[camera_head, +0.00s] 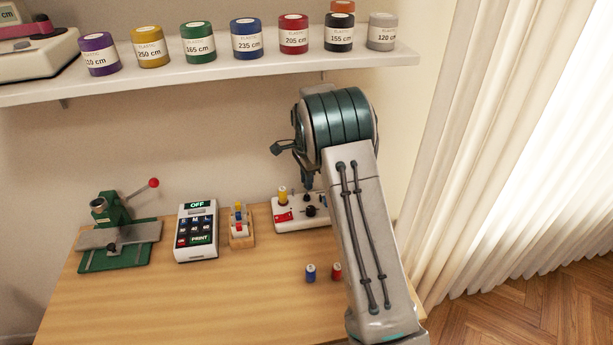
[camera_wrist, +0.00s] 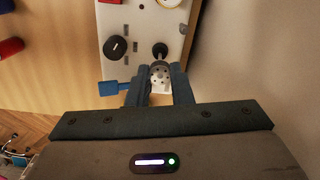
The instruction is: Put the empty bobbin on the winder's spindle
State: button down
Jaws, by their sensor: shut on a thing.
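The white winder (camera_head: 289,226) stands at the back of the table, partly hidden by my arm. In the wrist view its white top (camera_wrist: 126,16) carries a round black knob (camera_wrist: 115,47) and a dark upright spindle (camera_wrist: 160,50). My gripper (camera_wrist: 160,82) is shut on the pale bobbin (camera_wrist: 160,74), whose end face shows small holes. The bobbin is over the winder's end, right beside the spindle in the picture; I cannot tell its height or whether they touch. In the head view my gripper (camera_head: 307,184) is above the winder, and the bobbin is not discernible.
A yellow spool (camera_head: 283,194) stands on the winder. A blue spool (camera_head: 310,273) and a red spool (camera_head: 336,271) stand in front. A wooden rack (camera_head: 240,241), a label printer (camera_head: 196,231) and a green press (camera_head: 115,259) are to the left. A shelf (camera_head: 210,75) runs above.

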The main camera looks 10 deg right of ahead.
jog(key=shift+f+b, duration=0.65)
jog(key=shift+f, duration=0.85)
jog(key=shift+r, duration=0.15)
jog(key=shift+r+p, duration=0.5)
jog(key=shift+r, duration=0.2)
jog(key=shift+r, duration=0.1)
dwell(1.0)
jog(key=shift+r+p, duration=0.5)
jog(key=shift+r, duration=0.2)
dwell(0.5)
jog(key=c, duration=1.6)
grip_release()
jog(key=shift+o, duration=0.2)
jog(key=shift+r, duration=0.1)
